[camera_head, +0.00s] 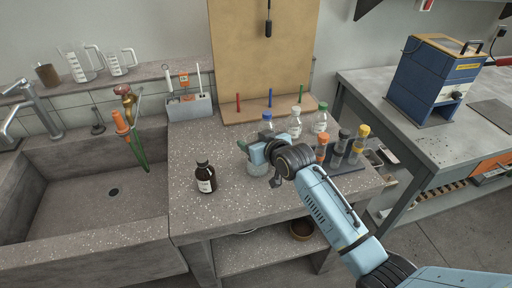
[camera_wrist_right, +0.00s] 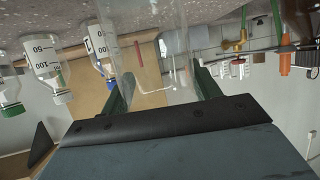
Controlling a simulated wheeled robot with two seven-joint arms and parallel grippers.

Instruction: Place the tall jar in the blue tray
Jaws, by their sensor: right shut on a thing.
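My right gripper (camera_head: 262,152) reaches in from the right over the middle of the bench and is shut on a clear glass jar (camera_head: 257,168). In the right wrist view the clear jar (camera_wrist_right: 150,65) stands between the two dark green fingers (camera_wrist_right: 160,95). The jar looks roughly upright; I cannot tell whether its base touches the bench. The gripper hides its upper part in the head view. I cannot make out a clear blue tray; a dark bluish rack (camera_head: 348,170) with capped tubes stands right of the gripper. My left gripper is not in view.
A brown bottle (camera_head: 205,178) stands left of the jar. Several clear bottles, one being a green-capped bottle (camera_head: 320,122), stand behind the gripper. A sink (camera_head: 85,205) lies at left. A blue machine (camera_head: 433,78) is on the right bench. The front left of the speckled bench (camera_head: 230,215) is clear.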

